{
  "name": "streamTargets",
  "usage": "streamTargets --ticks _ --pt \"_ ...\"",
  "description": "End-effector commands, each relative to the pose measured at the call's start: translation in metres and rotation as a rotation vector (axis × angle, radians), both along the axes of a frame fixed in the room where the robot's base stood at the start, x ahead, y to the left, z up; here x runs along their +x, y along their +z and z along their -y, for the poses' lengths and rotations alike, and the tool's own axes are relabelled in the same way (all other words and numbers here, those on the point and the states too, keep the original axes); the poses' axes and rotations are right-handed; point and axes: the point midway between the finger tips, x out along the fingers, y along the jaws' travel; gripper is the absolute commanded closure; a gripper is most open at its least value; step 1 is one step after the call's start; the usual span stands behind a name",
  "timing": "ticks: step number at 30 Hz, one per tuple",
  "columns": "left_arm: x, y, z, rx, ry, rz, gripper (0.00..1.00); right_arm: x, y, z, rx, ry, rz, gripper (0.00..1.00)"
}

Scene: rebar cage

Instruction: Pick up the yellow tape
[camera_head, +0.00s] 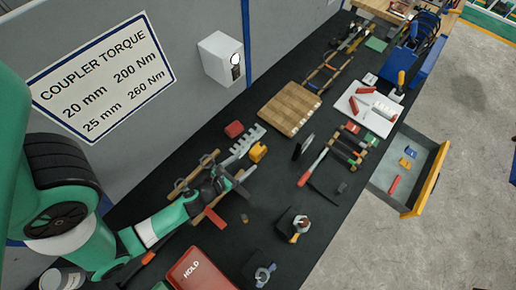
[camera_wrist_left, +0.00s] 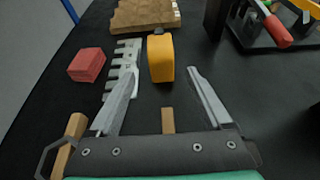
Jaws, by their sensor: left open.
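The yellow tape (camera_head: 258,152) is a small rounded yellow block on the black bench mat. In the left wrist view the yellow tape (camera_wrist_left: 161,58) stands just ahead of my left gripper, roughly centred between the fingertip lines. My left gripper (camera_head: 238,172) is open, with its two fingers (camera_wrist_left: 163,76) spread wide and nothing held. The tape's near end looks close to the fingertips; I cannot tell whether it is between them. My right gripper is not in view.
A grey toothed bar (camera_wrist_left: 124,66) lies beside the tape's left, near the left finger. A red block (camera_wrist_left: 87,65) is further left. A wooden board (camera_head: 290,108) lies beyond. A red HOLD box (camera_head: 201,270) is at the front, and an open drawer (camera_head: 411,170) at right.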

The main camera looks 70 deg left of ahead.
Motion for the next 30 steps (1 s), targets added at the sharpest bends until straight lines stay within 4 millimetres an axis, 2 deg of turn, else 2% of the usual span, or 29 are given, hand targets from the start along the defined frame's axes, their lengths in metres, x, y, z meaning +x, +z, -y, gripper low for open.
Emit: streamTargets --ticks 4,12,21,28,29,30 --pt "0.024 -0.01 -0.014 -0.001 0.001 0.003 0.18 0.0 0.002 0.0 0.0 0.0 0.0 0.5" --pt "0.035 -0.016 -0.02 -0.001 0.001 0.003 0.18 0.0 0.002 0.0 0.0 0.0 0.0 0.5" --pt "0.073 -0.031 -0.04 -0.001 0.002 0.003 0.18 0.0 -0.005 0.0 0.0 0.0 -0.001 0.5" --pt "0.075 -0.032 -0.041 -0.001 0.001 0.002 0.18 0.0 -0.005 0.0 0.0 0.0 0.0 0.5" --pt "0.075 -0.032 -0.041 -0.001 0.001 0.002 0.19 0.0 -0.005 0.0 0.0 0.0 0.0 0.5" --pt "0.075 -0.032 -0.041 -0.001 0.001 0.002 0.27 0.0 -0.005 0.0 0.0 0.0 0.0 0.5"
